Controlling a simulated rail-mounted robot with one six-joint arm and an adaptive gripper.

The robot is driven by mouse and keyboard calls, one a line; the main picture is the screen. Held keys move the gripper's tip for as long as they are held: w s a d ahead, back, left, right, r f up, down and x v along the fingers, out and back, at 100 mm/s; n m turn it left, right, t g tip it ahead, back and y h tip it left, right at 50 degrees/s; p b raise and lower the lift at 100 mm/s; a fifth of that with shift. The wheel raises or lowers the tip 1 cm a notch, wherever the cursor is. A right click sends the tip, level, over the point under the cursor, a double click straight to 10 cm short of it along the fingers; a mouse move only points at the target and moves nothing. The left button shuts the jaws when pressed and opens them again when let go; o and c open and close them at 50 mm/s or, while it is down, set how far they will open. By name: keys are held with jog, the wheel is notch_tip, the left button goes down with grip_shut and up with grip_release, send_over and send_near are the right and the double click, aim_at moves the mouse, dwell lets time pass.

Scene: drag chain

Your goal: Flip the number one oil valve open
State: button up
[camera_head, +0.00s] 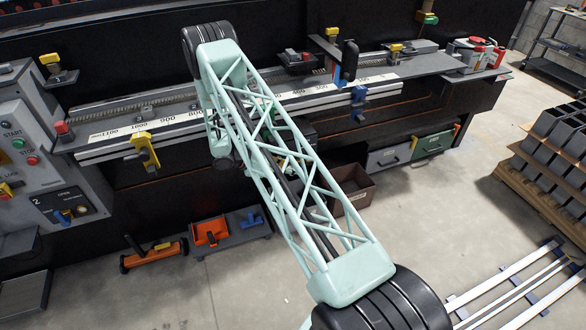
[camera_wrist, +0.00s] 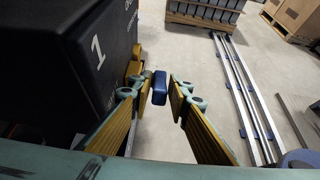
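In the wrist view a black box marked "1" (camera_wrist: 97,50) fills the upper left. A short blue handle (camera_wrist: 159,88), which looks like the number one valve's lever, sticks out past its right side, with yellow parts (camera_wrist: 134,70) beside it. My gripper (camera_wrist: 157,98) is open, its yellow-padded fingers on either side of the blue handle. A gap shows on both sides of the handle, and I cannot tell whether either finger touches it. In the head view my arm hides the handle and most of my gripper.
A brown bin (camera_head: 355,190) and drawers (camera_head: 390,157) lie under the bench. Metal rails (camera_head: 515,285) lie on the floor at lower right. Open floor lies in front.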

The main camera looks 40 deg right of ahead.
jog(key=v, duration=0.7)
jog(key=shift+a, duration=0.2)
dwell(0.4)
jog(key=shift+w+r, duration=0.1)
jog(key=shift+r, duration=0.05)
